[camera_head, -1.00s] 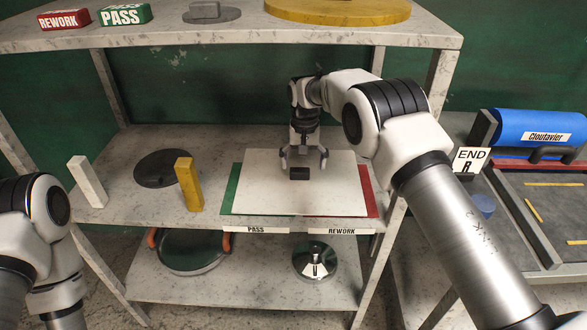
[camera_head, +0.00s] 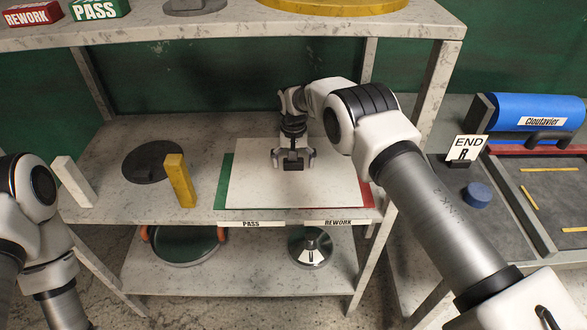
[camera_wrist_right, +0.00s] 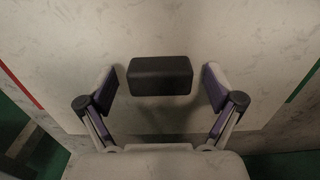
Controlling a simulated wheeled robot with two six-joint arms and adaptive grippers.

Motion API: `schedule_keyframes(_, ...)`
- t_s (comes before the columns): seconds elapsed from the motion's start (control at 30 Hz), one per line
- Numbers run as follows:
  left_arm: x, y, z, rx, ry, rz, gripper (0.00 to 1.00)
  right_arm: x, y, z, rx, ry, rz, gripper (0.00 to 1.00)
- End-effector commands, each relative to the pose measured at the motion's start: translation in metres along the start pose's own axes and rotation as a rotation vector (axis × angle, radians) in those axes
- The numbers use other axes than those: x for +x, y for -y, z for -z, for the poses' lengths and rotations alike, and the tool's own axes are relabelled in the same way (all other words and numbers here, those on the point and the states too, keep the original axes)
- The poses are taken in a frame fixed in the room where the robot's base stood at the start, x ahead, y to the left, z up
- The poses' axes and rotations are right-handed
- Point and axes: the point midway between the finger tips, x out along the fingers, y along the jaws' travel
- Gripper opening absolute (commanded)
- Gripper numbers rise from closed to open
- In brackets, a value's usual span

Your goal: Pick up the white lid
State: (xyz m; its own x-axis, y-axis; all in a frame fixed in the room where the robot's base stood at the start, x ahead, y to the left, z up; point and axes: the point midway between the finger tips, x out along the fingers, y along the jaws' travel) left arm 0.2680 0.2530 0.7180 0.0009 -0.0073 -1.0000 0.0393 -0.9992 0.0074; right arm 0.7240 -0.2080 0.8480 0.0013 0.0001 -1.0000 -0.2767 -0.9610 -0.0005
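The white lid (camera_head: 255,187) is a flat, pale rectangle lying on the middle shelf, over a green and a red area. Its black block handle (camera_wrist_right: 160,75) stands at its middle. My right gripper (camera_head: 293,160) points down over the handle. In the right wrist view its fingers (camera_wrist_right: 160,92) are spread, one on each side of the handle, with a visible gap on both sides. They do not touch it. My left arm shows at the left edge of the head view, but its gripper is not visible.
A yellow block (camera_head: 180,181), a white block (camera_head: 75,182) and a dark disc (camera_head: 152,162) are on the shelf left of the lid. The upper shelf (camera_head: 230,33) overhangs behind. A pan (camera_head: 183,246) and a silver lid (camera_head: 310,247) are on the lower shelf.

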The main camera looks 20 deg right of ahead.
Motion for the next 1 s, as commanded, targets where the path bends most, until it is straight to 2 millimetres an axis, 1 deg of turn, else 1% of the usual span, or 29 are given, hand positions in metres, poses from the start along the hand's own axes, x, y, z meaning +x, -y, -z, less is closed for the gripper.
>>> schedule_keyframes(0.03, 0.000, 0.000, 0.000, 0.000, 0.000, 0.000, 0.74, 0.000, 0.000, 0.000, 0.000, 0.000, 0.000, 0.74)
schedule_keyframes(0.07, 0.000, 0.000, 0.000, 0.000, 0.000, 0.000, 0.74, 0.000, 0.000, 0.000, 0.000, 0.000, 0.000, 0.63)
schedule_keyframes(0.1, 0.000, 0.000, 0.000, 0.000, 0.000, 0.000, 0.74, 0.000, 0.000, 0.000, 0.000, 0.000, 0.000, 0.49)
schedule_keyframes(0.17, 0.000, 0.000, 0.000, 0.000, 0.000, 0.000, 0.74, 0.000, 0.000, 0.000, 0.000, 0.001, 0.000, 0.28)
schedule_keyframes(0.2, 0.000, 0.000, 0.000, 0.000, 0.000, 0.000, 0.74, 0.000, 0.000, 0.000, 0.000, 0.001, 0.000, 0.14)
schedule_keyframes(0.23, 0.000, 0.000, 0.000, 0.000, 0.000, 0.000, 0.74, 0.000, 0.000, 0.000, 0.000, 0.001, 0.000, 0.06)
schedule_keyframes(0.5, 0.001, 0.000, 0.000, 0.000, 0.000, 0.000, 0.74, 0.000, 0.000, 0.000, 0.000, 0.000, 0.000, 0.06)
schedule_keyframes(0.6, 0.002, 0.000, 0.000, 0.000, 0.000, 0.000, 0.74, -0.004, 0.000, 0.000, 0.000, -0.001, 0.000, 0.06)
schedule_keyframes(0.73, 0.008, 0.000, 0.000, 0.000, 0.000, 0.000, 0.74, -0.015, 0.000, 0.000, 0.000, -0.001, 0.000, 0.06)
schedule_keyframes(0.83, 0.015, 0.000, 0.000, 0.000, 0.000, 0.000, 0.74, -0.033, 0.001, 0.001, -0.001, -0.005, 0.001, 0.06)
schedule_keyframes(0.87, 0.015, 0.000, 0.000, 0.000, 0.000, 0.000, 0.74, -0.036, 0.001, -0.003, -0.001, 0.000, -0.001, 0.06)
schedule_keyframes(1.0, 0.017, 0.000, 0.000, 0.000, 0.000, 0.000, 0.74, -0.036, 0.000, -0.030, -0.002, 0.002, -0.002, 0.06)
